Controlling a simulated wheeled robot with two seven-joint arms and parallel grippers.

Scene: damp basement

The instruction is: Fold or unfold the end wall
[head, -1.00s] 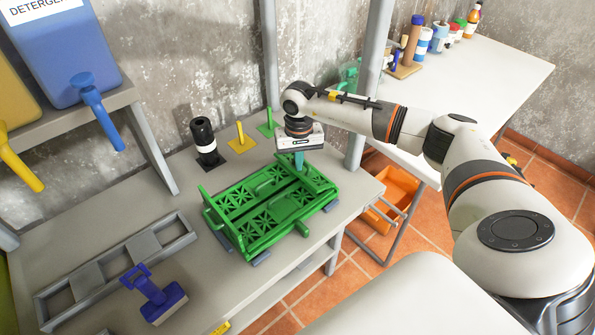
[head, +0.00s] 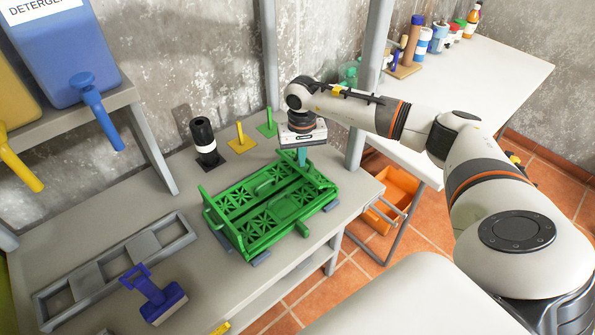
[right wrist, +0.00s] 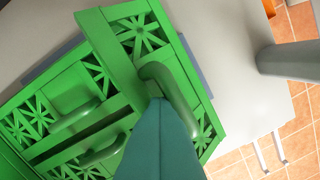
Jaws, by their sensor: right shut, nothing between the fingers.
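A green folding crate (head: 262,238) sits on the grey bench, its long side panels lying flat inside it. In the right wrist view this end wall (right wrist: 133,45) shows cut-out patterns and a curved handle (right wrist: 172,82). My right gripper (head: 301,161) is shut and empty, pointing down at this end. In the wrist view its teal fingers (right wrist: 158,108) overlap the handle; contact is unclear. My left gripper is out of view.
A blue brush (head: 153,295) and a grey frame (head: 115,268) lie left of the crate. A black bottle (head: 205,142) and yellow and green upright pieces stand behind it. A grey post (head: 368,85) rises close to my right arm. An orange bin (head: 392,190) is below.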

